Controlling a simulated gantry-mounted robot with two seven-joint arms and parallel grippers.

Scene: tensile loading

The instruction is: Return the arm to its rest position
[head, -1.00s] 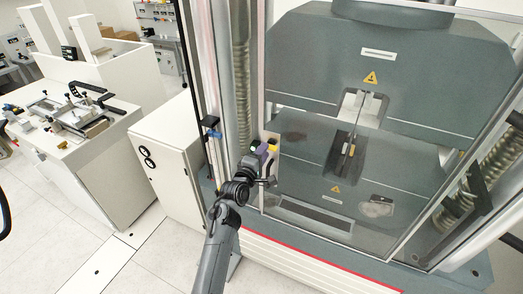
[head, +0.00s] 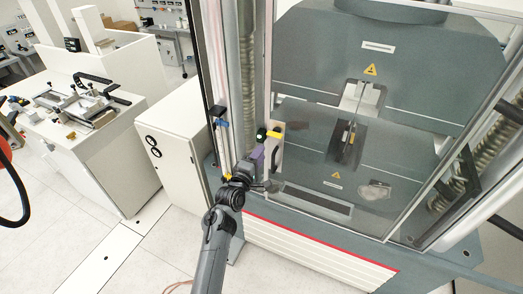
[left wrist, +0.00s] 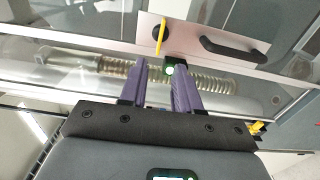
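My left arm reaches in from the bottom of the head view. My right gripper is not in view.
The machine's clear guard (head: 420,130) has a black handle (left wrist: 232,48) near my left gripper. A white cabinet (head: 165,155) stands left of the machine. A white bench (head: 75,150) with a metal fixture is further left. The floor (head: 95,250) between is mostly clear.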

